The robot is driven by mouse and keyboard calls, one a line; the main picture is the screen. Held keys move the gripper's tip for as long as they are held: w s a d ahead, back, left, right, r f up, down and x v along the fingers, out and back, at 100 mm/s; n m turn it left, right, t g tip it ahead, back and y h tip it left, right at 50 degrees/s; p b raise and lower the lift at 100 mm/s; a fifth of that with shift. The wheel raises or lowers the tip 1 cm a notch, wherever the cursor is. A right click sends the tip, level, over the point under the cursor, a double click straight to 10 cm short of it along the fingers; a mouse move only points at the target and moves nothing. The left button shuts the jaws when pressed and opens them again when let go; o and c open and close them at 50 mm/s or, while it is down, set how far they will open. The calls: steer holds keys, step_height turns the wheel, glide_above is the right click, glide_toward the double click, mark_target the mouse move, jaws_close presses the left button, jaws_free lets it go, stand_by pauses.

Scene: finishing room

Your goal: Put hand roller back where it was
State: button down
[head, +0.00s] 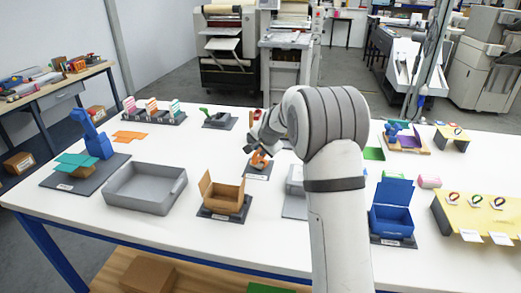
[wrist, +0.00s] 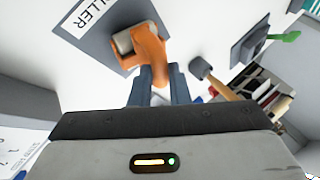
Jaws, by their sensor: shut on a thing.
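The hand roller (head: 259,159) has an orange frame and a pale roller; in the wrist view the orange frame (wrist: 150,46) extends from between my fingers. My gripper (wrist: 160,76) is shut on it; in the head view my gripper (head: 254,146) is near the table's middle. The roller end lies over the right edge of a dark grey pad (wrist: 92,30) with a white label ending in "LLER". The pad also shows in the head view (head: 257,176). I cannot tell whether the roller touches the pad. My arm hides part of the table.
A brown open box (head: 222,199) and grey tray (head: 145,190) stand at the front left of the pad. A blue open box (head: 391,210) stands right of my arm. In the wrist view a dark-headed mallet-like tool (wrist: 205,73) lies close right of my fingers.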

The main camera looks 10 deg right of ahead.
steer(key=shift+s+f+b, duration=0.2)
steer(key=shift+f+b, duration=0.35)
steer(key=shift+f, duration=0.15)
steer(key=c, duration=1.4)
jaws_free()
steer(key=shift+f, duration=0.15)
steer(key=shift+o, duration=0.2)
steer(key=shift+w+r+p, duration=0.1)
steer(key=shift+r+p, duration=0.4)
steer(key=shift+r, duration=0.1)
steer(key=v, duration=1.2)
steer(key=s+f+n+g, duration=0.1)
steer(key=s+n, duration=0.2)
steer(key=s, duration=0.9)
steer(key=s+a+f+n+g, duration=0.1)
steer(key=s+n, duration=0.3)
steer(key=s, duration=0.9)
steer(key=s+f+n+g+h, duration=0.1)
steer(key=s+f+n+g, duration=0.1)
steer(key=s, duration=1.1)
steer(key=shift+a+f+n+g+b, duration=0.2)
steer(key=shift+a+n+g+b, duration=0.15)
steer(key=shift+n, duration=0.35)
